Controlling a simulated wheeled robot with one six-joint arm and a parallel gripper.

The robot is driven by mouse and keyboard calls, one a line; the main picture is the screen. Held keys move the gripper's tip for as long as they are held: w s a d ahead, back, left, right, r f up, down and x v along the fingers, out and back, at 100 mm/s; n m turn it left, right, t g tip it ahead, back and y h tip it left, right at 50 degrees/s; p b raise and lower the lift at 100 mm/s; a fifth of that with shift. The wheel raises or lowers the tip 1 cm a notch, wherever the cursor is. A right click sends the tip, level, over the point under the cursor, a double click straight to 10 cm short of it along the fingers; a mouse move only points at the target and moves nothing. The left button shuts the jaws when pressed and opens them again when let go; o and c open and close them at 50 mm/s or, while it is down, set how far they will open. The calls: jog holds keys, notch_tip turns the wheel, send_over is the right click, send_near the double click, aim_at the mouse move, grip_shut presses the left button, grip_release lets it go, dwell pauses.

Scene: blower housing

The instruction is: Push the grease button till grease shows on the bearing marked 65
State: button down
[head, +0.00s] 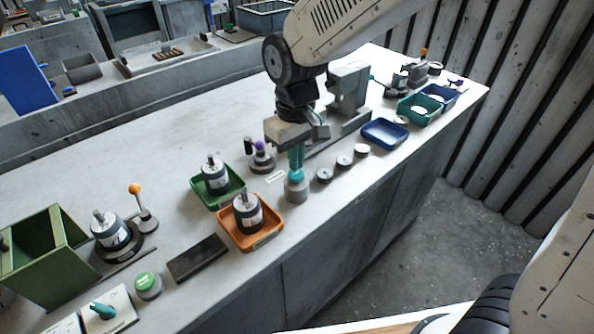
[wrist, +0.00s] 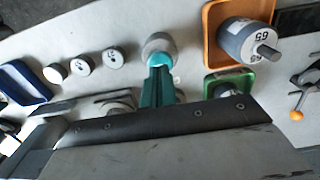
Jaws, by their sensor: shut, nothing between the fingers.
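My gripper (head: 296,166) has teal fingers, shut with nothing between them and pointing straight down. Right under the tips stands a short grey cylinder (head: 297,191) with a lighter teal top, perhaps the grease button; the tips hide part of it, and I cannot tell whether they touch. In the wrist view the fingers (wrist: 158,84) reach to this grey cylinder (wrist: 158,43). A grey and white part marked 65 (wrist: 246,40), with a metal shaft, lies in an orange tray; in the head view it stands upright (head: 247,212). I see no grease on it.
Several small grey discs (head: 344,162) line the bench edge, near a blue tray (head: 385,144). A green tray (head: 235,198) with a similar part sits behind the orange tray (head: 262,240). A green button (head: 148,283) and a dark pad (head: 198,259) are at the left front.

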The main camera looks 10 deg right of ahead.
jog(key=shift+f, duration=1.25)
jog(key=shift+r, duration=0.8)
jog(key=shift+f, duration=0.1)
jog(key=shift+f, duration=0.7)
jog(key=shift+r, duration=0.8)
